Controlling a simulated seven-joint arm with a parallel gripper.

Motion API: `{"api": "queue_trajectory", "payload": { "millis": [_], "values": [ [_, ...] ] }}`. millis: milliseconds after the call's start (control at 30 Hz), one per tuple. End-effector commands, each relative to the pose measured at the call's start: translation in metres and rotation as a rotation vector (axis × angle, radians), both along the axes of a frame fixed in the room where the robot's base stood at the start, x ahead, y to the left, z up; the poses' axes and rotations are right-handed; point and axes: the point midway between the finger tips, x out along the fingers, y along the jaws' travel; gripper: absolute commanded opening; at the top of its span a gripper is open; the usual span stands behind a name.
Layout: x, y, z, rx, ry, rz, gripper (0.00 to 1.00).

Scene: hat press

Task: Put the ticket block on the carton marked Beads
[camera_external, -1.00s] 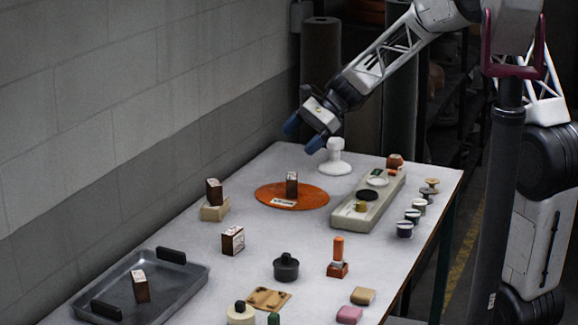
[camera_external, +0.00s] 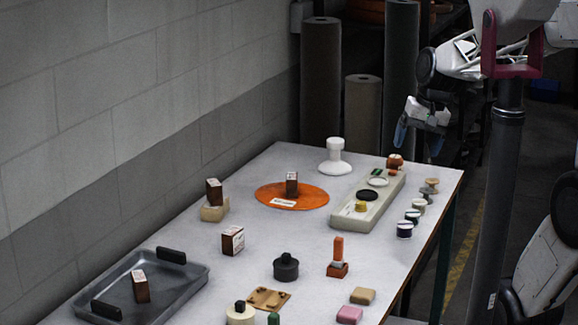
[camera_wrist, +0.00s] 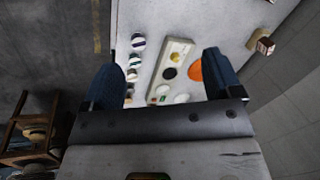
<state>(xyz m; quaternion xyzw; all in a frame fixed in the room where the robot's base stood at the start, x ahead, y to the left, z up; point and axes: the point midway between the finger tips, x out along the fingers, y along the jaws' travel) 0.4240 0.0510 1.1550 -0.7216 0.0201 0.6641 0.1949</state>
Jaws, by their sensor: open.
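Several brown blocks with pale label faces are on the table, and their print is too small to read, so I cannot tell which is the ticket block or which thing is marked Beads. One block (camera_external: 214,191) sits on a small tan carton (camera_external: 214,212) near the wall; this pair also shows in the wrist view (camera_wrist: 265,46). Another block (camera_external: 291,184) stands on an orange disc (camera_external: 272,199). A wider one (camera_external: 232,241) stands on the bare table, and one (camera_external: 140,287) stands in a grey tray (camera_external: 195,272). My gripper (camera_external: 418,138) is open and empty, beyond the table's far right corner.
A long pale holder (camera_external: 345,216) with round pieces lies right of the disc, with small pots (camera_external: 404,229) along the right edge. A white knobbed stand (camera_external: 335,160) is at the back. A dark lidded pot (camera_external: 286,268) and an orange stamp (camera_external: 338,258) stand nearer.

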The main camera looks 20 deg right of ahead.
Motion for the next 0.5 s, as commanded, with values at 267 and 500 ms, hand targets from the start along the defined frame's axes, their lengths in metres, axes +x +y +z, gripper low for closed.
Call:
{"api": "queue_trajectory", "payload": {
  "millis": [267, 500],
  "values": [
    [-0.074, -0.037, -0.008, -0.187, -0.102, 0.165, 0.85],
    [-0.105, -0.053, -0.015, -0.278, -0.14, 0.245, 0.85]
  ]
}}
